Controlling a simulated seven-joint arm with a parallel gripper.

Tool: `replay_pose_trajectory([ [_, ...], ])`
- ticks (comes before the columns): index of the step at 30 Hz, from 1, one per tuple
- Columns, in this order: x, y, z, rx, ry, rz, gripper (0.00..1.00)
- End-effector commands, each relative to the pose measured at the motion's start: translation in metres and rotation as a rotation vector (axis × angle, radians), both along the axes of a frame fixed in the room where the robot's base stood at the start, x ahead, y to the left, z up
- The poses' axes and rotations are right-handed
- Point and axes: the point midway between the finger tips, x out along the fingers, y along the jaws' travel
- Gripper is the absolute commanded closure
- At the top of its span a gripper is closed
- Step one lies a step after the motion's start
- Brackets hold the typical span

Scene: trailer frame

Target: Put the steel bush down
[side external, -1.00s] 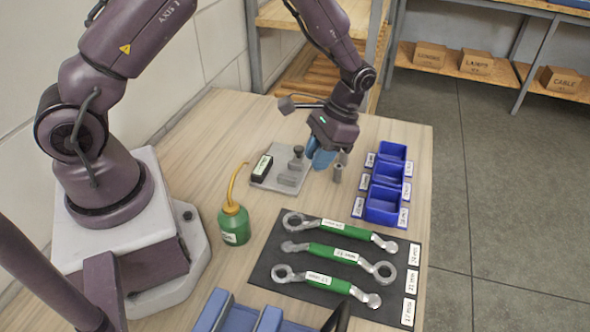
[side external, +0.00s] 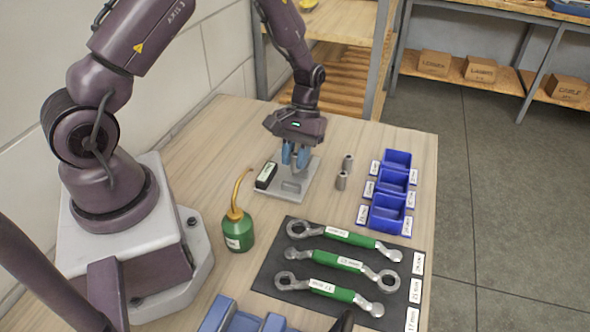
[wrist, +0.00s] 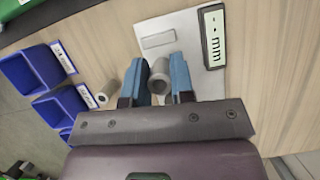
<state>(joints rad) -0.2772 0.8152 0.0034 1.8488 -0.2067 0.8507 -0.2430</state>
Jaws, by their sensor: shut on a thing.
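My gripper (side external: 295,158) is over the grey plate (side external: 303,187) of the measuring gauge, fingers pointing down. It is shut on a grey steel bush, which shows between the blue fingers in the wrist view (wrist: 160,76); the fingers mostly hide it in the side view. I cannot tell whether it touches the plate. Two other grey bushes, one farther back (side external: 347,163) and one nearer (side external: 341,181), stand on the table right of the plate. The gauge's display (side external: 266,175) sits at the plate's left, reading "mm" in the wrist view (wrist: 214,38).
Blue bins (side external: 388,212) with labels stand at the right. A green oil can (side external: 238,230) is at the front left of the plate. A dark mat (side external: 300,262) with green-handled wrenches (side external: 340,260) lies in front. Bare wood lies between the bushes and bins.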

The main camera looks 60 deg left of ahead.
Motion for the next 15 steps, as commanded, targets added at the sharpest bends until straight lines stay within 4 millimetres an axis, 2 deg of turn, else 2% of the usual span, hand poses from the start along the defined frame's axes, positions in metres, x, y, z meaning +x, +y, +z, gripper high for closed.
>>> replay_pose_trajectory([
  [3, -0.001, 0.0, -0.02, -0.002, 0.004, 0.001, 1.0],
  [7, -0.001, 0.0, -0.035, -0.001, 0.003, 0.001, 1.0],
  [15, 0.0, 0.0, -0.037, 0.0, 0.0, -0.001, 1.0],
])
